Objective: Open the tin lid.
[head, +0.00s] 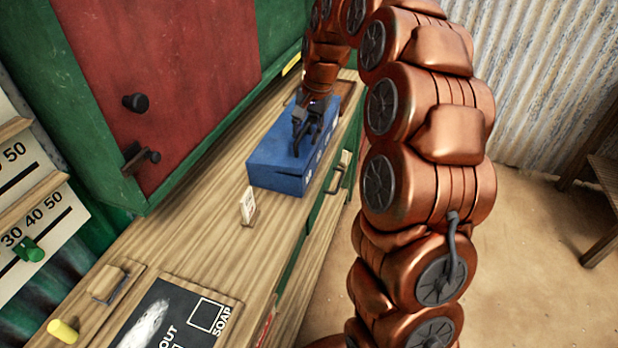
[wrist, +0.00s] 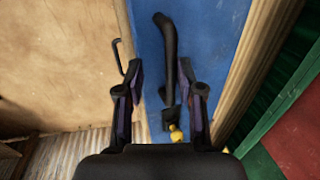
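The tin is a blue box (head: 277,178) standing on the wooden counter, and its lid looks shut in the head view. Its blue top (wrist: 205,30) fills the middle of the wrist view. A black bent bar (wrist: 168,45) on that top runs between my fingers. My gripper (wrist: 162,75) is open, one finger on each side of the bar, with a gap on both sides. In the head view my gripper (head: 312,128) is low over the tin's top; I cannot tell whether it touches. A small yellow piece (wrist: 176,135) shows near the gripper's base, partly hidden.
A red and green cabinet (head: 165,80) with black knobs stands along the left of the counter (head: 180,235). A small white card (head: 247,205) stands before the tin. A dark soap board (head: 175,318) lies nearer. The floor (head: 545,230) at right is open, beside a wooden bench (head: 605,175).

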